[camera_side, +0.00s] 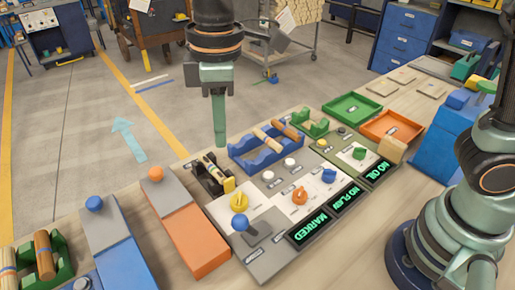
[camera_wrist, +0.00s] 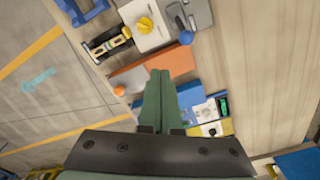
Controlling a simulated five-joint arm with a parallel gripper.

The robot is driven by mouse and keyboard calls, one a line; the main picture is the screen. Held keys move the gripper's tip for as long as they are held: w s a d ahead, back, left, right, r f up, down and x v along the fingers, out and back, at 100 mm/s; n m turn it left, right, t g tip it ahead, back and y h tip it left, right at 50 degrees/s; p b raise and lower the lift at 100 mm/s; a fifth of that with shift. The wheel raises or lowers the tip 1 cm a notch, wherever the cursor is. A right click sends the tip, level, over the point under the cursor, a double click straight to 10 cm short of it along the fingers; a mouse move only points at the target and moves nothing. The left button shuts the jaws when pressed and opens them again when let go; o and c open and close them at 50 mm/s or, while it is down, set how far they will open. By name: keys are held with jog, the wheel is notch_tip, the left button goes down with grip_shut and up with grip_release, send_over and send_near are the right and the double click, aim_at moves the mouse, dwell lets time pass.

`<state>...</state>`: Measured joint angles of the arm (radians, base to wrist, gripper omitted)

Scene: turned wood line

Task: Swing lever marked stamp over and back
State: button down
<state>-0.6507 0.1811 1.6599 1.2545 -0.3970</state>
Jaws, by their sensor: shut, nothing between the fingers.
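A lever with a blue ball knob (camera_side: 240,223) stands on a grey plate (camera_side: 270,262) at the near end of the panel, beside a lit display reading MARKED (camera_side: 309,230). The small label on its plate is too small to read. The blue knob (camera_wrist: 186,37) and grey plate (camera_wrist: 201,14) also show at the top of the wrist view. My gripper (camera_side: 219,142) hangs above and behind the panel, apart from the lever, its green fingers together and empty. In the wrist view my gripper's fingertips (camera_wrist: 160,73) appear over an orange block.
Yellow (camera_side: 239,201), orange (camera_side: 299,196) and blue (camera_side: 329,176) knobs sit along the panel. An orange block (camera_side: 193,240) and a blue block (camera_side: 132,250) stand to the left, near orange (camera_side: 155,174) and blue (camera_side: 94,204) balls. A blue rack (camera_side: 262,158) holds wooden rods behind.

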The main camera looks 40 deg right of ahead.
aim_at(247, 225)
jog(key=s+a+f+n+g+h, duration=0.1)
jog(key=s+a+f+n, duration=0.2)
jog(key=a, duration=0.6)
jog(key=shift+s+f+n, duration=0.25)
jog(key=shift+f+n, duration=0.15)
jog(key=shift+f, duration=0.1)
jog(key=f, duration=0.7)
jog(key=d+f, duration=0.1)
jog(key=f, duration=0.2)
jog(key=shift+s+f, duration=0.2)
jog(key=shift+s, duration=0.05)
jog(key=d, duration=0.2)
jog(key=shift+s+d, duration=0.25)
jog(key=shift+d, duration=0.15)
jog(key=shift+s+d+f, duration=0.1)
jog(key=shift+d, duration=0.35)
jog(key=shift+d+r, duration=0.25)
jog(key=shift+d, duration=0.15)
